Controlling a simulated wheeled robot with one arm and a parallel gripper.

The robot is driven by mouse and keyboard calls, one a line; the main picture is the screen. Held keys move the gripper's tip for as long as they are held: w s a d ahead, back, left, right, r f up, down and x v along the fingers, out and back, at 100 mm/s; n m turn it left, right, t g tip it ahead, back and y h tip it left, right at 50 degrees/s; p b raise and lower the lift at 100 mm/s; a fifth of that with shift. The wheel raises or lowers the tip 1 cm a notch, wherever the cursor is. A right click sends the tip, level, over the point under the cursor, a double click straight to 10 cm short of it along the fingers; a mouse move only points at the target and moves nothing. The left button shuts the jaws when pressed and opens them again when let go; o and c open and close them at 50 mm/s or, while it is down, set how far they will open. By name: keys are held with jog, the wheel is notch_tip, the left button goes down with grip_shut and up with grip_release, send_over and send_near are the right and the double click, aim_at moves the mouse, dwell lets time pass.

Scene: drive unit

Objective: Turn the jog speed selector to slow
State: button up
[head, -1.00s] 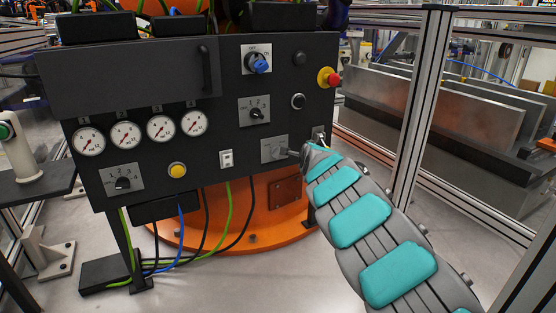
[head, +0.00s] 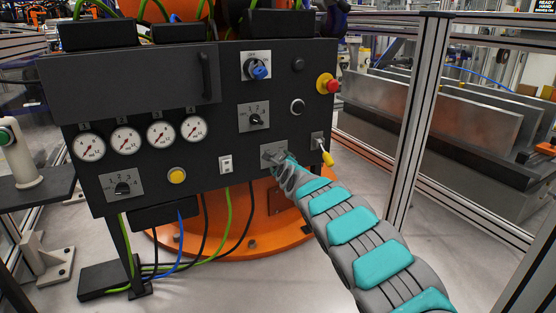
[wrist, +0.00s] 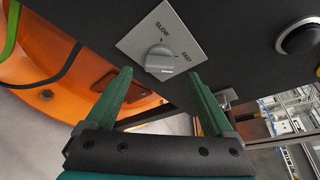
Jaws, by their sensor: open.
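The jog speed selector is a grey knob (wrist: 158,62) on a light square plate (wrist: 160,28) marked SLOW and FAST in the wrist view. The FAST label is on the right of the knob and the SLOW label above it. I cannot tell for sure which label the knob points to. In the head view the plate (head: 268,153) is low on the dark panel, and my arm's end partly hides it. My gripper (wrist: 160,74) is open, its two green fingers apart and short of the knob, one to each side of it in the picture.
The dark panel (head: 215,135) carries other controls: a yellow-tipped lever (head: 327,158) right of the selector, a black selector (head: 256,119) above, a red emergency button (head: 327,84) and a white rocker switch (head: 225,164). A metal post (head: 418,110) stands at right.

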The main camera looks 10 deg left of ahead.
aim_at(278, 160)
jog(key=shift+w+a+f, duration=0.1)
jog(key=shift+w+a, duration=0.2)
jog(key=shift+w, duration=0.25)
jog(key=shift+w+f+p, duration=0.25)
jog(key=shift+p, duration=0.15)
jog(key=shift+w+a+p, duration=0.4)
jog(key=shift+w+p, duration=0.1)
jog(key=shift+w, duration=0.25)
jog(key=shift+w+f+p, duration=0.35)
jog(key=shift+w+f, duration=0.05)
jog(key=shift+w, duration=0.15)
jog(key=c, duration=1.4)
